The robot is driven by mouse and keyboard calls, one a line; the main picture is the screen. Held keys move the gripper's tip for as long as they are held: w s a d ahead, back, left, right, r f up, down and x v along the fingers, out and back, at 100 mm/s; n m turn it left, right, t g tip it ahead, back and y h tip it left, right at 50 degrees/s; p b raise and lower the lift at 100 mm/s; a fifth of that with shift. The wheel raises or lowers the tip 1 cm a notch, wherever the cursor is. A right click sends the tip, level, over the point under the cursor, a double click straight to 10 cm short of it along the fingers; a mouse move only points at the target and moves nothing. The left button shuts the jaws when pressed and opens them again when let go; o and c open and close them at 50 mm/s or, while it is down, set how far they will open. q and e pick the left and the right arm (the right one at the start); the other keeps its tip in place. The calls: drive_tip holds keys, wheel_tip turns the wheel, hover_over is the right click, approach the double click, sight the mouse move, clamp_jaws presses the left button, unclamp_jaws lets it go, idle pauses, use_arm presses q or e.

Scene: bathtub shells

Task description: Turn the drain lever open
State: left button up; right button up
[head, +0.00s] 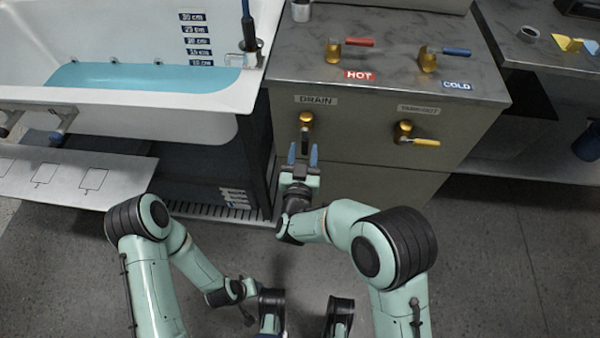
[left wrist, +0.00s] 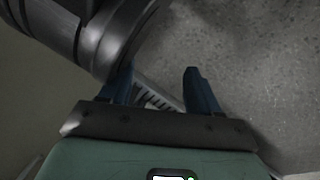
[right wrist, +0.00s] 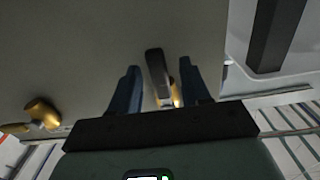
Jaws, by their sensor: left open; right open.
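Right of the drain lever is a brass valve with a yellow handle (head: 425,142). Red HOT (head: 358,42) and blue COLD (head: 455,52) levers stand on the counter (head: 400,80). The bathtub (head: 130,97) at left holds blue water (head: 150,76). The grey floor at right (head: 510,240) is clear.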

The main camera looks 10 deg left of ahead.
use_arm(q)
drive_tip(key=w+r+p, duration=0.1)
drive_tip(key=w+d+r, duration=0.1)
drive_tip(key=r, duration=0.1)
drive_tip(key=shift+r+t+p, duration=0.15)
drive_tip(key=shift+t+p, duration=0.2)
drive_tip(key=shift+t, duration=0.05)
use_arm(e)
drive_tip(key=s, duration=1.1)
drive_tip(key=shift+s, duration=0.25)
